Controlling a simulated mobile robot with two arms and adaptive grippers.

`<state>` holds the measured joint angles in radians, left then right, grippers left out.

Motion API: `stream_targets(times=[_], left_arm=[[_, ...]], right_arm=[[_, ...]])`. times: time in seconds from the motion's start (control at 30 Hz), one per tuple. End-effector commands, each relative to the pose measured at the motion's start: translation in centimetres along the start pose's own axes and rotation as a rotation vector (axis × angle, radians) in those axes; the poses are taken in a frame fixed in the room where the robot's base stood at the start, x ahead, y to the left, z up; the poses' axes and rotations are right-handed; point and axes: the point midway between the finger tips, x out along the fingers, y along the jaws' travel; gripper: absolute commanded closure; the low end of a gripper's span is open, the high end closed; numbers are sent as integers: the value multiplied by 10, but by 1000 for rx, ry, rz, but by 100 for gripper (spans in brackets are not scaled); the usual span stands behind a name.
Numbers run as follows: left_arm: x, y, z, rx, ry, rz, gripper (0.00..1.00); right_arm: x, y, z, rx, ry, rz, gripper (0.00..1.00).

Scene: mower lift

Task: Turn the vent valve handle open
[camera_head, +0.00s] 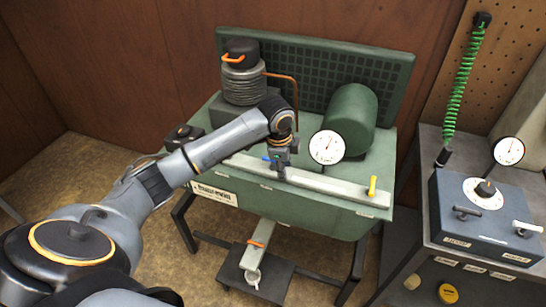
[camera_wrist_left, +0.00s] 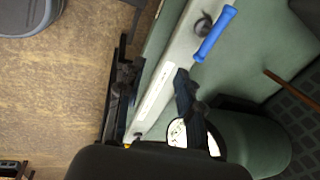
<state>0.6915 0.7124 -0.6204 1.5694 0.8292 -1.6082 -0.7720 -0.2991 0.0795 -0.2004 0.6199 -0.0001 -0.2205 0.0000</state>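A light grey bar (camera_head: 325,183) runs along the front of the green bench (camera_head: 330,222) and also shows in the left wrist view (camera_wrist_left: 165,75). It carries a blue lever handle (camera_head: 267,159) near my left gripper and a yellow handle (camera_head: 372,186) at its right end. I cannot tell from labels which one is the vent valve handle. The blue handle (camera_wrist_left: 215,34) lies beyond my fingers in the left wrist view, apart from them. My left gripper (camera_head: 280,166) is over the bar, right beside the blue handle. My right gripper is out of view.
A white gauge (camera_head: 327,147) stands before a green tank (camera_head: 350,118), close to the right of my left gripper. A ribbed pump (camera_head: 243,80) stands behind my arm. A blue-grey control box (camera_head: 485,220) is at right.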

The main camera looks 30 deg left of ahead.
Motion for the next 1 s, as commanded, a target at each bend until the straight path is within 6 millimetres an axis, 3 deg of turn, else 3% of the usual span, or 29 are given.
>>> stream_targets(times=[0.03,0.2,0.37,0.57,1.0], left_arm=[[-18,-14,8,16,-11,-9,64],[-70,-43,32,84,-39,-2,64],[-94,-53,44,114,-48,10,64],[-76,-54,47,114,-48,16,64],[12,-53,50,113,-47,14,64]], right_arm=[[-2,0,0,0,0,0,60],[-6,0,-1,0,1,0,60],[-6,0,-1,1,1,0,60],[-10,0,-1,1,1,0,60],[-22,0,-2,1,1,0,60]])
